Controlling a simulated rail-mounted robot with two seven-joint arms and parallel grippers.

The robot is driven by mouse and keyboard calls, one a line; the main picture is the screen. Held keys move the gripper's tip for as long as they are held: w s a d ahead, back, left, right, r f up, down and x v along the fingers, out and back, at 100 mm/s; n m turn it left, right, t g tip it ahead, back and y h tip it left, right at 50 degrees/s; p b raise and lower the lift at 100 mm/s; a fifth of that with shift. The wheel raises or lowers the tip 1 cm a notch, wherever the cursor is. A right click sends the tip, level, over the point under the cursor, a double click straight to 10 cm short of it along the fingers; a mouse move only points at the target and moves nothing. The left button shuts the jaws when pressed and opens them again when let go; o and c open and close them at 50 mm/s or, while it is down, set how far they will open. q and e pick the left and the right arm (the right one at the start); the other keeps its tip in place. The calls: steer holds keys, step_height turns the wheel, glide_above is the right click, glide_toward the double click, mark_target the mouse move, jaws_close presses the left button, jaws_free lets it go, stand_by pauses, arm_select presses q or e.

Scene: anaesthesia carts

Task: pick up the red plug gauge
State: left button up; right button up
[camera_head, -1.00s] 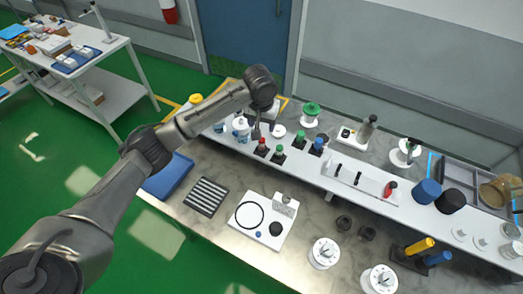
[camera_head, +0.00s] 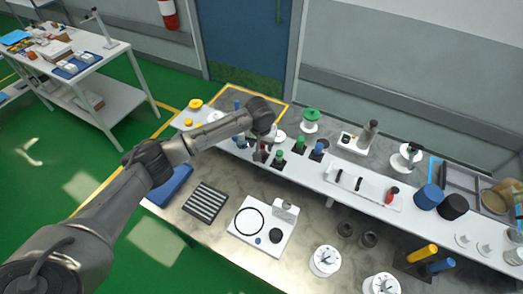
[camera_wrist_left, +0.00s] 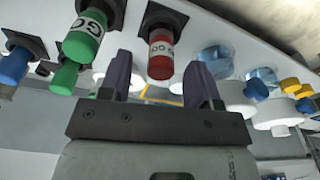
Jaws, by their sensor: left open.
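The red plug gauge (camera_wrist_left: 161,53) stands in a dark square base. In the left wrist view it lies between the two fingers of my left gripper (camera_wrist_left: 160,85), with a visible space on each side. My left gripper (camera_head: 262,148) is open, pointing down over the row of gauges in the head view. It mostly hides the red gauge there. Whether the fingertips are level with the red body is hard to tell. My right gripper is not in view.
Green gauges (camera_head: 279,156) and a blue gauge (camera_head: 319,147) stand close to the right. In the left wrist view, a green gauge (camera_wrist_left: 84,38) is near one finger. Clear-blue jars (camera_wrist_left: 215,60) are on the other side. A white panel (camera_head: 264,225) lies nearer.

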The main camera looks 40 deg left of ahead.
arm_select(q)
steer(key=shift+w+a+f, duration=0.1)
steer(key=shift+w+f, duration=0.05)
steer(key=shift+f, duration=1.3)
steer(key=shift+c, duration=0.4)
steer(key=c, duration=0.9)
steer(key=shift+r, duration=0.1)
